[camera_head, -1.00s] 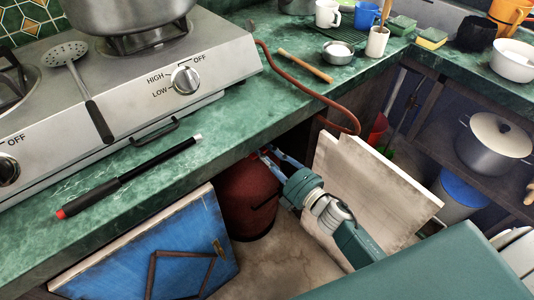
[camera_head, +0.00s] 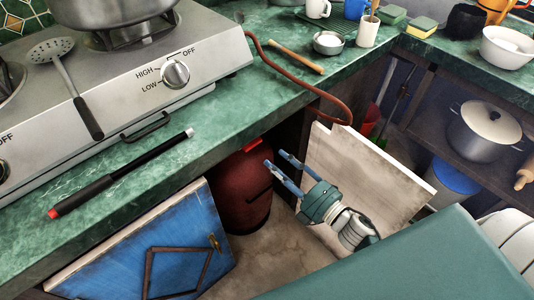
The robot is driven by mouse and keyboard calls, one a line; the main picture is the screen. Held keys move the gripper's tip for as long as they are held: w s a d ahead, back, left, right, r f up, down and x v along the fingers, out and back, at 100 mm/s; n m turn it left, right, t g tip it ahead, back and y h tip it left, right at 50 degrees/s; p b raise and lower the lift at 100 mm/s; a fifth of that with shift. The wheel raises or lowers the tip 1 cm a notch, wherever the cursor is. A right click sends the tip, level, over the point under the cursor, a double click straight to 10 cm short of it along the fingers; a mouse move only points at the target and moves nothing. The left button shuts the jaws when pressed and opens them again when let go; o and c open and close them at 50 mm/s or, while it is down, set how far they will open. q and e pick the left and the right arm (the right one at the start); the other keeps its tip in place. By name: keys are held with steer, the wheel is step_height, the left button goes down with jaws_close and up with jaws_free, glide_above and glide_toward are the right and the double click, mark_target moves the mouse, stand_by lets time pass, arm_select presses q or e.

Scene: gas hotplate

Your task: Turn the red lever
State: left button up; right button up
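A dark red gas cylinder (camera_head: 238,190) stands in the open cupboard under the counter. A small bright red lever (camera_head: 252,145) shows at its top, just below the counter edge. My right gripper (camera_head: 276,159) is to the right of the lever, with its two blue fingers apart and pointing up and left toward it. Nothing shows between the fingers, and a gap shows between them and the lever. The cylinder's upper part is partly hidden by the counter. My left gripper is not in view.
The blue cupboard door (camera_head: 150,250) is open at left, and a pale door panel (camera_head: 365,170) is open at right. A red-brown hose (camera_head: 300,87) runs from the gas hotplate (camera_head: 120,95) over the counter edge (camera_head: 130,205). A lighter (camera_head: 120,172) lies on the counter.

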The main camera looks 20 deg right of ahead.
steer(key=shift+v, duration=1.55)
